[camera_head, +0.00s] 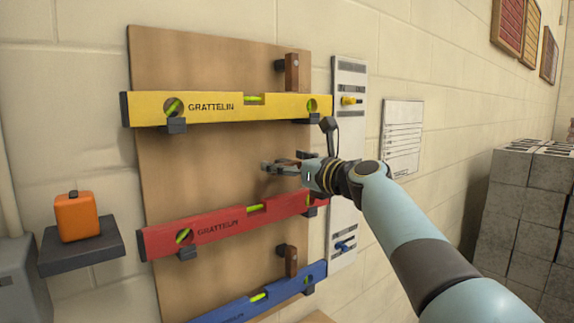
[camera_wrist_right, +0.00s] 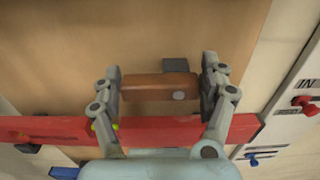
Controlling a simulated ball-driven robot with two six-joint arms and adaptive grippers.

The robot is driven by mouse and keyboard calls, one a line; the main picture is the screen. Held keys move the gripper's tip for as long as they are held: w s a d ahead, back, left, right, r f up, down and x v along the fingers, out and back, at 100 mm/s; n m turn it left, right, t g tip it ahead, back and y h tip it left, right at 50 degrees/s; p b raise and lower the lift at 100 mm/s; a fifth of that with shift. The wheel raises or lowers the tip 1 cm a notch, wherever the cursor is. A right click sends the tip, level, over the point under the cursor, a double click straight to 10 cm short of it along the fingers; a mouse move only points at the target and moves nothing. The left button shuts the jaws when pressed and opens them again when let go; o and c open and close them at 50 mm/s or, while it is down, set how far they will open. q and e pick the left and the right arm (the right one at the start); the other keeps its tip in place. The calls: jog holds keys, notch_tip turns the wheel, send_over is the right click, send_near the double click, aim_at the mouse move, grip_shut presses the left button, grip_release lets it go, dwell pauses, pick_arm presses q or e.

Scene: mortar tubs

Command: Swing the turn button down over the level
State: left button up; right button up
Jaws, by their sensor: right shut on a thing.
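The red level (camera_head: 225,228) rests on black brackets on the brown board, sloping up to the right in the head view. Its wooden turn button (camera_wrist_right: 145,87) lies sideways above it, roughly parallel to it, with a strip of board between them in the wrist view. My right gripper (camera_head: 275,165) is in front of the board and shut on this button, one finger at each end; it also shows in the wrist view (camera_wrist_right: 161,82). My left gripper is not in view.
A yellow level (camera_head: 230,108) sits above with an upright wooden button (camera_head: 292,72). A blue level (camera_head: 270,300) sits below with another upright button (camera_head: 291,260). A white panel (camera_head: 349,75) with coloured sliders stands right of the board. Grey blocks (camera_head: 520,205) are stacked at right.

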jog(key=shift+c, duration=1.1)
jog(key=shift+f, duration=0.1)
jog(key=shift+n, duration=0.3)
jog(key=n, duration=0.1)
jog(key=n+b, duration=0.1)
jog(key=shift+a+f+n, duration=0.1)
jog(key=shift+f+n, duration=0.2)
jog(key=shift+f, duration=0.1)
jog(key=shift+f+n+b, duration=0.2)
jog(key=shift+n+b, duration=0.2)
jog(key=shift+n, duration=0.5)
jog(key=shift+f+n+b, duration=0.15)
jog(key=shift+n+b, duration=0.2)
jog(key=shift+n, duration=0.55)
jog(key=o, duration=1.1)
jog(key=shift+r, duration=0.15)
